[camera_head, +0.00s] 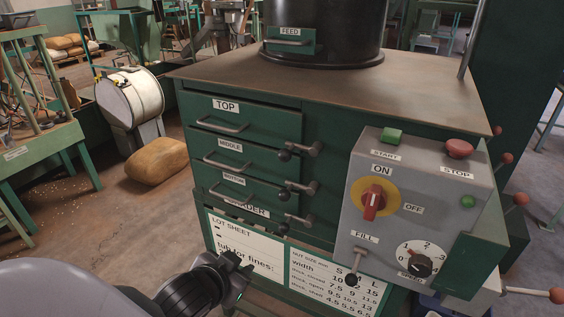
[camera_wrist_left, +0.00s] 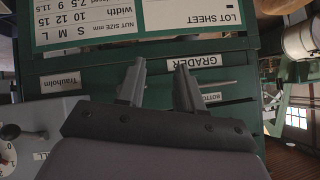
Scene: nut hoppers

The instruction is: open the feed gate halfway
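The feed gate (camera_head: 290,41) is a small green plate with a bar handle and a FEED label, on the front of the black hopper (camera_head: 335,25) at the top of the head view. My left gripper (camera_head: 240,272) is low in the head view, in front of the lot sheet (camera_head: 225,245), well below and apart from the gate. In the left wrist view, which looks upside down, its two fingers (camera_wrist_left: 160,66) stand apart with nothing between them. The lot sheet (camera_wrist_left: 100,15) and the GRADER label (camera_wrist_left: 198,61) show beyond them. My right gripper is not in view.
The hopper stands on a brown cabinet top (camera_head: 390,85). Below are the TOP (camera_head: 240,125), MIDDLE and BOTTOM drawers with handles and side latches. A grey control box (camera_head: 415,200) with knobs and buttons juts out at the right. A sack (camera_head: 157,162) lies on the floor.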

